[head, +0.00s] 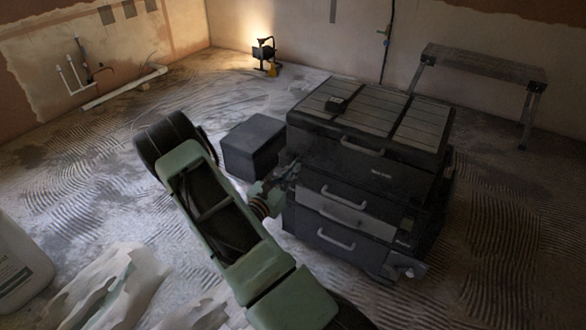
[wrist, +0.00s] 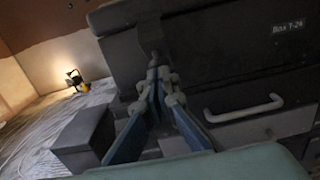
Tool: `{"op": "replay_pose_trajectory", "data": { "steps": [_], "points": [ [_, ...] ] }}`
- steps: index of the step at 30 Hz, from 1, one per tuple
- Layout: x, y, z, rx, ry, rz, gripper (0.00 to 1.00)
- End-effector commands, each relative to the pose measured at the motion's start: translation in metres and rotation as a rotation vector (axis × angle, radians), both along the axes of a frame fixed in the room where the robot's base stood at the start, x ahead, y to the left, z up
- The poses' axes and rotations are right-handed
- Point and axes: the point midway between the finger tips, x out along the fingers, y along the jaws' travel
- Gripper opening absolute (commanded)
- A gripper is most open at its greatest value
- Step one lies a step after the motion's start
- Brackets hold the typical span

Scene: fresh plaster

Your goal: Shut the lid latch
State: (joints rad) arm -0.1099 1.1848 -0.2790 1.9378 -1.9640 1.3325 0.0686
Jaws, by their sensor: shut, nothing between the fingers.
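A dark tool chest (head: 362,170) stands on the floor, its slatted lid (head: 375,108) down on the top box. In the wrist view the box front (wrist: 220,70) bears a white label reading "Box T-24". My gripper (head: 290,168) is at the chest's left front edge, just below the lid. In the wrist view my gripper (wrist: 157,75) has its blue fingers converging at the tips, shut and empty, close in front of the box. A small dark part shows right at the tips; I cannot tell whether it is the latch or whether I touch it.
Drawers with pale handles (head: 343,197) are below the lid. A dark block (head: 253,146) stands left of the chest. A lit work lamp (head: 265,55) is behind, a trestle bench (head: 483,68) back right. A white pipe (head: 125,88) lies at the back left. The floor between is mostly clear.

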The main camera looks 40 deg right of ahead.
Motion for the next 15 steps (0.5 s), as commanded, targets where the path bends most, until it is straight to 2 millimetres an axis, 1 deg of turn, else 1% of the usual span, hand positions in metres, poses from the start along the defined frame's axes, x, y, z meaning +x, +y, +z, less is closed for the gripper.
{"op": "replay_pose_trajectory", "data": {
  "steps": [1, 8, 15],
  "points": [
    [0.0, 0.0, 0.005, 0.007, 0.002, 0.0, 0.0],
    [0.001, -0.001, 0.017, 0.072, 0.029, 0.001, 0.0],
    [0.001, -0.004, 0.038, 0.205, 0.083, -0.002, 0.0]
  ]
}}
